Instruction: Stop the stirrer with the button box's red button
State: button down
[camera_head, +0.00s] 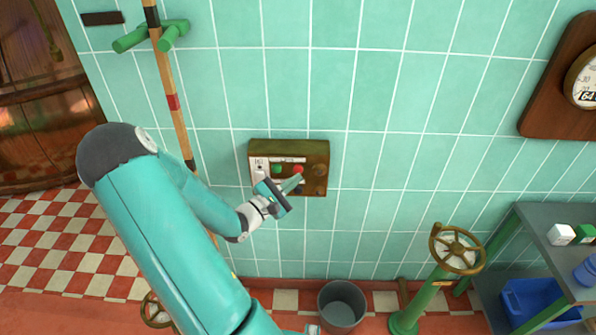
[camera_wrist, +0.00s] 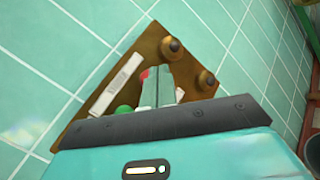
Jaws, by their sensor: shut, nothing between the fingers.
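The button box (camera_head: 289,147) is a brass-brown box on the green tiled wall, with a pale labelled strip at its left. Its red button (camera_head: 299,168) sits between a green button (camera_head: 277,169) and a dark knob (camera_head: 319,170). My gripper (camera_head: 298,179) is shut and empty, its fingertips in front of the box just below the red button. In the wrist view, the red button (camera_wrist: 145,74) shows partly beside my gripper's fingers (camera_wrist: 158,87), and the green button (camera_wrist: 124,109) is partly hidden. I cannot tell whether the fingertips touch the box. I cannot make out the stirrer.
A wooden pole (camera_head: 172,85) hangs on green pegs left of the box. A grey bucket (camera_head: 342,306) and a green valve stand with a brass handwheel (camera_head: 457,248) are below. A shelf (camera_head: 535,225) stands at right.

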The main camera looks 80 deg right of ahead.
jog(key=shift+a, duration=0.1)
jog(key=a, duration=0.2)
jog(key=s+a, duration=0.1)
jog(key=a, duration=0.1)
jog(key=shift+s+a, duration=0.1)
jog(key=shift+a, duration=0.25)
dwell(1.0)
jog(key=w+a+r+m+t+y, duration=0.4)
jog(key=w+a, duration=0.3)
jog(key=a, duration=0.5)
jog(key=w+a+r+m+t+y, duration=0.2)
jog(key=w+a+r+t+y, duration=0.15)
jog(key=w+a+y, duration=0.6)
jog(key=a+r+t+y, duration=0.1)
jog(key=a+r+t, duration=0.2)
jog(key=a, duration=0.4)
jog(key=a+r+n+t+y, duration=0.1)
jog(key=a+r, duration=0.3)
jog(key=a, duration=0.4)
jog(key=w+a+r+t+y, duration=0.1)
jog(key=a+r+t, duration=0.3)
jog(key=a, duration=0.4)
jog(key=shift+n+t, duration=0.35)
jog(key=shift+n, duration=0.05)
